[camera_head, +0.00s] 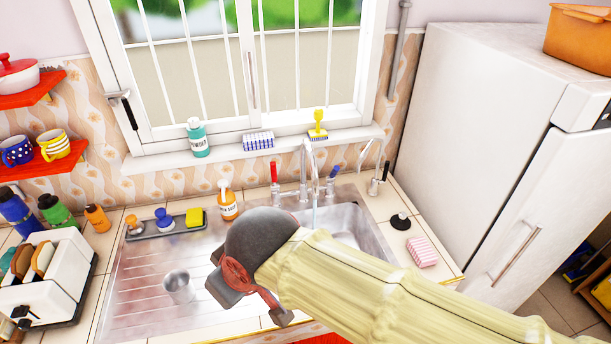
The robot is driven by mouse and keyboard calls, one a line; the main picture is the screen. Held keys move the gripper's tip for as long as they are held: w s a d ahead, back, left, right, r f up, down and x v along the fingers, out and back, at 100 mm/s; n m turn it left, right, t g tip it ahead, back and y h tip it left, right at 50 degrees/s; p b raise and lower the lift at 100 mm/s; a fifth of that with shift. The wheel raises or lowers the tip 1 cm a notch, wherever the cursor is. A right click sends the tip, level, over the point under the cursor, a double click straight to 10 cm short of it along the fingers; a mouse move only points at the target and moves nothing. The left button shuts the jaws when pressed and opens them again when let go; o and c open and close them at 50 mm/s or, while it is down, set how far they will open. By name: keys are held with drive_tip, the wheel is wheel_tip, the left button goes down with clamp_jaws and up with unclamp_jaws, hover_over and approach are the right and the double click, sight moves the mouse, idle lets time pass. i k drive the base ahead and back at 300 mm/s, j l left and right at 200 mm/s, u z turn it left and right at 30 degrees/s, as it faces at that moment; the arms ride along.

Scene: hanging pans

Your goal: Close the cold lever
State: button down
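The cold lever, with a blue handle (330,183), stands on the right of the tap behind the sink. The hot lever, with a red handle (274,173), stands on the left. The tap's curved spout (307,153) rises between them, and a thin stream of water seems to fall from it into the basin. My gripper (252,308) is over the front of the sink, left of and nearer than the cold lever, well apart from it. Its fingers are spread and nothing shows between them. My arm hides part of the basin.
A metal cup (179,286) stands on the drainboard (135,290). An orange soap bottle (228,203) is left of the taps. A second thin tap (376,170), a black plunger (400,221) and a pink sponge (422,251) are to the right, before the fridge (470,130).

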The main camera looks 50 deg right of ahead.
sight(331, 177)
drive_tip(key=z, duration=1.5)
drive_tip(key=l+u, duration=0.2)
drive_tip(key=l, duration=0.3)
drive_tip(key=k+l+u, duration=0.15)
drive_tip(key=l, duration=0.35)
drive_tip(key=l+u, duration=0.2)
drive_tip(key=l, duration=0.35)
drive_tip(key=k+l+u, duration=0.15)
drive_tip(key=l, duration=0.35)
